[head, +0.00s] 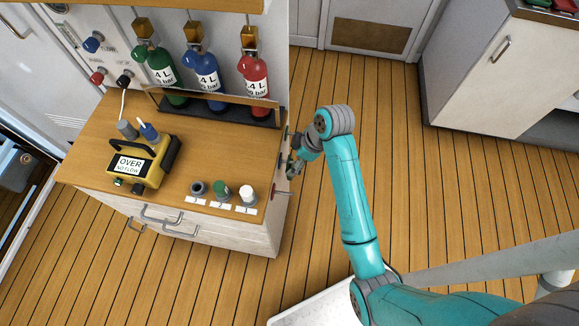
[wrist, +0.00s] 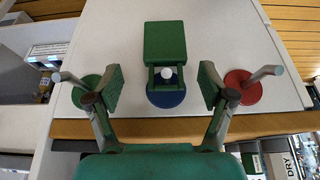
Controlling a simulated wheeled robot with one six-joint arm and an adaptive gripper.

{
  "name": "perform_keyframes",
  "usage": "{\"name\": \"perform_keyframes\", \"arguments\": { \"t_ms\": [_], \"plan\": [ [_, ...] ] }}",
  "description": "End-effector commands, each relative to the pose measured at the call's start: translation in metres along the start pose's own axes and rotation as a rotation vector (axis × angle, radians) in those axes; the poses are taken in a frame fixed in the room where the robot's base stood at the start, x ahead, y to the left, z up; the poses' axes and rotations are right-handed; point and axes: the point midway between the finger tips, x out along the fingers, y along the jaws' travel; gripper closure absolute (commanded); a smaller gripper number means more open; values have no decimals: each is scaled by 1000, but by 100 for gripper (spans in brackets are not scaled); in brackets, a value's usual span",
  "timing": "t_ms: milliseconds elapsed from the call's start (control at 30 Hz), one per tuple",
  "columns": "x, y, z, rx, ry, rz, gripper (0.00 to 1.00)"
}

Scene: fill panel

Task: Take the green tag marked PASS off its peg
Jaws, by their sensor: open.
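The green tag (wrist: 164,44) shows in the wrist view as a plain green block; no lettering is readable on it. Its narrow frame-like end surrounds the white-tipped middle peg (wrist: 166,74), which stands on a blue disc (wrist: 168,98). My gripper (wrist: 160,82) is open, with one green pad on each side of the tag's narrow end and a visible gap to both. In the head view my gripper (head: 293,165) is at the right side of the wooden-topped cabinet; the tag cannot be made out clearly there.
A bare peg on a green disc (wrist: 86,92) stands left of the tag, and another on a red disc (wrist: 244,86) stands right, both close to my fingers. Floor (head: 390,170) right of the cabinet is clear.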

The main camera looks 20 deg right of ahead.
Motion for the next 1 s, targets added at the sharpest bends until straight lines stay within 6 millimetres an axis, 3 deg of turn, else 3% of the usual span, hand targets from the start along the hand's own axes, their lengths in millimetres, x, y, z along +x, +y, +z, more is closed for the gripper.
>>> {"name": "perform_keyframes", "arguments": {
  "t_ms": [167, 500, 800, 867, 1000],
  "plan": [
    [10, -2, 0, 0, 0, -1, 19],
    [53, -6, -2, 0, -1, 0, 19],
    [57, -6, -2, 0, 0, 2, 19],
    [57, -6, -2, 0, 0, 2, 31],
    [57, -6, -2, 0, 0, 2, 66]
  ]
}}
